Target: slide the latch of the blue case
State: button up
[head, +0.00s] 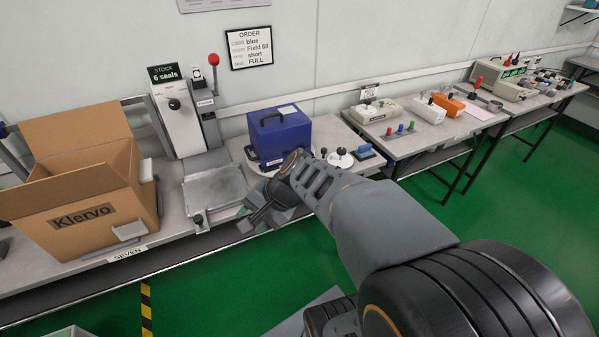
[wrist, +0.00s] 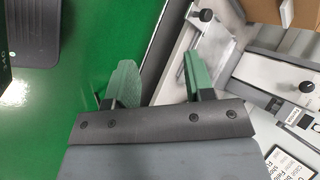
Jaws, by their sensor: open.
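The blue case (head: 281,136) stands upright on the bench in the head view, behind my gripper. It has a black handle and a white label on its top. I cannot make out its latch; my arm hides part of the area in front of the case. My gripper (head: 252,217) is in front of and below the case, near the bench's front edge, and apart from it. In the wrist view my gripper (wrist: 157,80) is open, with nothing between its green-grey fingers. The blue case does not clearly show in the wrist view.
An open cardboard box (head: 84,181) and a press with a red-knobbed lever (head: 213,60) stand left of the case, with a metal plate (head: 214,190) before the press. Green floor (head: 480,220) lies open in front.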

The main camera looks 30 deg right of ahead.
jog(key=w+d+f+m+t+y+b, duration=0.2)
jog(key=w+d+f+m+t+b, duration=0.3)
jog(key=m, duration=0.3)
jog(key=w+d+f+m+t+h+b, duration=0.1)
jog(key=d+f+m+t+h+b, duration=0.2)
jog(key=d+m, duration=0.35)
jog(key=w+d+f+m+t+h+b, duration=0.1)
jog(key=d+m+t+h+b, duration=0.25)
jog(key=d+m, duration=0.35)
jog(key=w+d+f+m+t+h+b, duration=0.2)
jog(key=d+m+h, duration=0.25)
jog(key=d, duration=0.45)
jog(key=shift+m, duration=0.5)
jog(key=w, duration=0.4)
jog(key=w+d, duration=0.1)
jog(key=w, duration=0.3)
jog(key=w+b, duration=0.1)
jog(key=w, duration=0.3)
jog(key=shift+w+d+r, duration=0.2)
grip_shut()
